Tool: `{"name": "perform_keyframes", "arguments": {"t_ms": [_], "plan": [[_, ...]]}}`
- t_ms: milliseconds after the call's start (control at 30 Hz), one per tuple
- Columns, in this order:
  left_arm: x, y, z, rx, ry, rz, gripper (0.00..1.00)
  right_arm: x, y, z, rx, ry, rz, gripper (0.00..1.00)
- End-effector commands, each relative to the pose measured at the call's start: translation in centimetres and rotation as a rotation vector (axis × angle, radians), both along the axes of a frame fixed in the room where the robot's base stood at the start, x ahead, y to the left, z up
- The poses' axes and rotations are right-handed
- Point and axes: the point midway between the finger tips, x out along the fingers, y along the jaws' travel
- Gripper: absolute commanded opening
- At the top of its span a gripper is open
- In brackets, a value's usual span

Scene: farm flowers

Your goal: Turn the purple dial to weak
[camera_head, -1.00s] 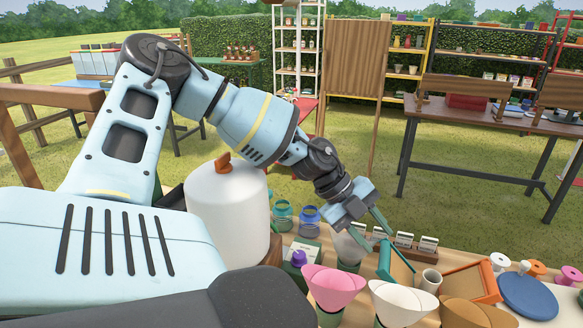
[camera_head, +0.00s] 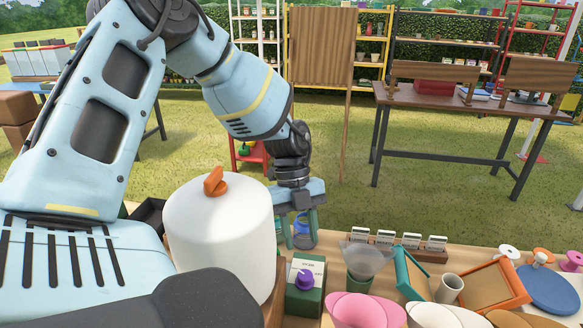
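The purple dial (camera_head: 304,280) sits on top of a small dark green box (camera_head: 304,300) near the bottom centre. A white label with lettering too small to read lies behind the dial. My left gripper (camera_head: 301,240) points down just above and beyond the dial, apart from it. Its two fingers are spread, and a blue glass jar (camera_head: 303,240) shows between them; I cannot tell how far behind it stands. My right gripper is out of view.
A large white tank (camera_head: 220,235) with an orange cap stands close left of the dial. To the right are a dark green pot (camera_head: 360,286) with a translucent cone, pink wrapping (camera_head: 365,310), a green-edged tray (camera_head: 411,275) and a small cup (camera_head: 449,288).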

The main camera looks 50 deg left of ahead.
Motion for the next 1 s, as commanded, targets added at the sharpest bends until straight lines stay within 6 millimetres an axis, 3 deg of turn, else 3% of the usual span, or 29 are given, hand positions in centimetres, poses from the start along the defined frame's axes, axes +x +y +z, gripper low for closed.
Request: {"name": "perform_keyframes", "arguments": {"t_ms": [333,700,1000], "plan": [[-0.2,0.0,-0.5,0.008,0.014,-0.002,0.39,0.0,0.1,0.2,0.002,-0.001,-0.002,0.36],[-1.0,-1.8,-5.2,0.008,0.015,-0.002,0.39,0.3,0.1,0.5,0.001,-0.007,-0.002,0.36],[-1.2,-2.6,-7.1,0.008,0.011,-0.002,0.39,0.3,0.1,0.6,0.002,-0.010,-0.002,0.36]]}}
